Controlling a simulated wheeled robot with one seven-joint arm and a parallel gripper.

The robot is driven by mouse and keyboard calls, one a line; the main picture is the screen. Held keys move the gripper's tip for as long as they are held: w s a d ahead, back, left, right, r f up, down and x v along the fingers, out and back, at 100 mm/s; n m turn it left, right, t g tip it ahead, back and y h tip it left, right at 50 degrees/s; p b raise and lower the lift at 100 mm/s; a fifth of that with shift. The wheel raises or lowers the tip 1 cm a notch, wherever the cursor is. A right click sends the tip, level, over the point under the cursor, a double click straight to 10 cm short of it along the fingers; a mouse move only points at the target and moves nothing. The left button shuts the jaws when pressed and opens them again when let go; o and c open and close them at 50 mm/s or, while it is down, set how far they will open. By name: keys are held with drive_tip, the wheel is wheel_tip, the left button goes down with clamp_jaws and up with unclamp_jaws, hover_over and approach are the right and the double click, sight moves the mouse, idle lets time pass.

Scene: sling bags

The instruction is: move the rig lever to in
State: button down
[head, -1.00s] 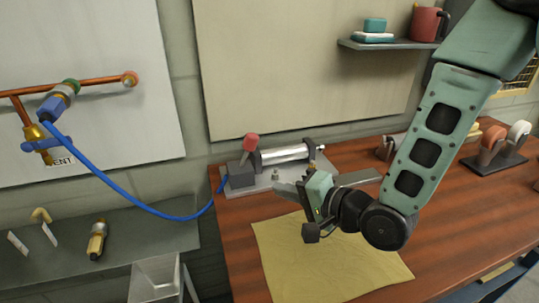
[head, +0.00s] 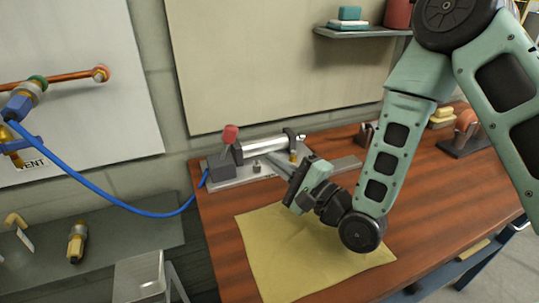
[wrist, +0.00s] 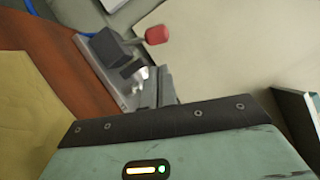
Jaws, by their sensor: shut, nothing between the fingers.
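The rig (head: 265,158) is a pale plate with a dark block and a silver cylinder, at the back left of the wooden bench. Its lever has a red knob (head: 230,134) and stands up from the dark block (head: 222,165), leaning slightly right. The knob (wrist: 156,35) and block (wrist: 112,47) also show in the wrist view. My gripper (head: 272,159) is shut and empty. Its fingers point at the rig, just in front of the cylinder and to the right of the lever, apart from the knob. Whether they touch the plate I cannot tell.
A blue hose (head: 120,207) runs from the rig's left to copper pipework on the wall. A yellow cloth (head: 290,250) lies on the bench in front of the rig. A shelf (head: 360,33) hangs at upper right. A tape dispenser (head: 465,135) stands at right.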

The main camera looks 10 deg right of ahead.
sight(232, 134)
drive_tip(key=p+x, duration=0.1)
drive_tip(key=x, duration=0.7)
drive_tip(key=shift+w+a+p, duration=0.1)
drive_tip(key=shift+w+p, duration=0.05)
drive_tip(key=shift+p, duration=0.2)
drive_tip(key=shift+r, duration=0.1)
drive_tip(key=shift+a+r+n, duration=0.15)
drive_tip(key=shift+a+n, duration=0.05)
drive_tip(key=shift+n, duration=0.2)
drive_tip(key=shift+a+r, duration=0.1)
drive_tip(key=shift+s+a+r+n+g+h+p, duration=0.2)
drive_tip(key=shift+a+r+n+g+p, duration=0.2)
drive_tip(key=shift+n, duration=0.35)
drive_tip(key=shift+s+a+r+n+g+h+p, duration=0.15)
drive_tip(key=shift+a+r+n+g+p, duration=0.25)
drive_tip(key=shift+n, duration=0.35)
drive_tip(key=a+n, duration=0.1)
drive_tip(key=a+n+g+h, duration=0.1)
drive_tip(key=shift+s+r+n, duration=0.15)
drive_tip(key=shift+s+n, duration=0.15)
